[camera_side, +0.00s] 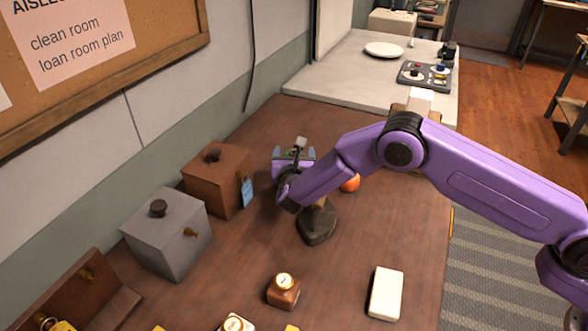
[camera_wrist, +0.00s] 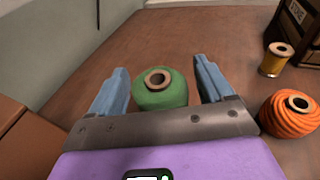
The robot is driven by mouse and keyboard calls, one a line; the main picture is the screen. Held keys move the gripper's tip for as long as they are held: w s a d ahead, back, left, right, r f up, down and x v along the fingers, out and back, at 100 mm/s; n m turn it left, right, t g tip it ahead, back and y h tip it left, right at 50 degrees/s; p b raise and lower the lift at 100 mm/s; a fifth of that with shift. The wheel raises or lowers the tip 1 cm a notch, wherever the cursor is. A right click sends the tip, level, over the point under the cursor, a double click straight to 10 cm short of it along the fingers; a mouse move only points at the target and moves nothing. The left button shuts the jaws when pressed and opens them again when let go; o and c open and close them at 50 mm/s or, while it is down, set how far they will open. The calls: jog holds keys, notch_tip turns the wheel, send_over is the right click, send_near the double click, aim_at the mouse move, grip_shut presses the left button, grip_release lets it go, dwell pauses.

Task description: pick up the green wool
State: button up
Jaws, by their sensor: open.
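The green wool (camera_wrist: 150,99), a rounded roll with a tan hole on top, stands on the wooden table in the wrist view. My gripper (camera_wrist: 160,66) is open, with one blue finger on each side of the wool. Gaps show between the wool and both fingers, and the gripper's grey bar hides its near lower part. In the side view my gripper (camera_side: 294,154) is over the table right of the brown box, and the wool cannot be made out clearly there.
Orange wool (camera_wrist: 284,117) stands close by, right of the right finger. A yellow spool (camera_wrist: 273,62) and a dark crate (camera_wrist: 297,32) are beyond it. A brown box (camera_side: 208,188) and a grey box (camera_side: 160,243) line the wall side. A white block (camera_side: 386,293) lies in front.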

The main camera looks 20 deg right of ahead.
jog(key=shift+w+d+f, duration=0.15)
jog(key=shift+w+d, duration=0.1)
jog(key=shift+w, duration=0.3)
jog(key=c, duration=1)
jog(key=shift+r, duration=0.2)
